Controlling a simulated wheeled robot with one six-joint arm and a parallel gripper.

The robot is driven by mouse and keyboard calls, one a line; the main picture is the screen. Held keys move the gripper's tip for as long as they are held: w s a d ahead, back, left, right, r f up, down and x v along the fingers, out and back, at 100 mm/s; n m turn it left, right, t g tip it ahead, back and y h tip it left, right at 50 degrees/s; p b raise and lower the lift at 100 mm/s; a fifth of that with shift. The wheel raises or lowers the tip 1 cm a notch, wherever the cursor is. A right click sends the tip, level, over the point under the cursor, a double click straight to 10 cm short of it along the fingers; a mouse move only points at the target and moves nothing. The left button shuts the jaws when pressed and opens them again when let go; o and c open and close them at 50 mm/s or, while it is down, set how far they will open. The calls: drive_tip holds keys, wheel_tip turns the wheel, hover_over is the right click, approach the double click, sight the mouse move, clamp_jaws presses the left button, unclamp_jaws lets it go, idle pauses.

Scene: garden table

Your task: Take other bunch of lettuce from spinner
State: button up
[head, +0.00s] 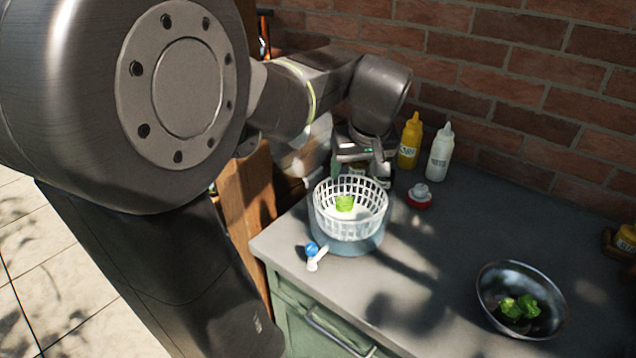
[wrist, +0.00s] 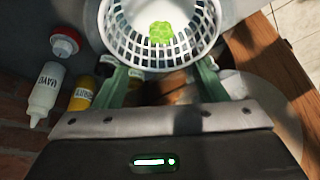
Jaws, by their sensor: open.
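The salad spinner (head: 344,238) stands at the left end of the counter with its white slotted basket (head: 322,216) open at the top. One bunch of green lettuce (head: 345,203) lies in the basket; it also shows in the wrist view (wrist: 161,32). My gripper (head: 362,172) is at the back rim of the basket, pointing down. In the wrist view its two green fingers (wrist: 164,78) are apart and empty, near the basket wall. I cannot tell whether they touch it. A dark metal bowl (head: 492,283) at the right holds other lettuce (head: 519,306).
A yellow mustard bottle (head: 410,143) and a white mayo bottle (head: 440,152) stand against the brick wall. A red-and-white lid-like piece (head: 420,196) sits right of the spinner. The counter (head: 430,260) between spinner and bowl is clear.

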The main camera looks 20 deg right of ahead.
sight(345, 201)
drive_tip(key=x, duration=1.3)
drive_tip(key=shift+s+a+f, duration=0.1)
drive_tip(key=shift+s+a, duration=0.1)
drive_tip(key=shift+s, duration=0.15)
drive_tip(key=c, duration=1.1)
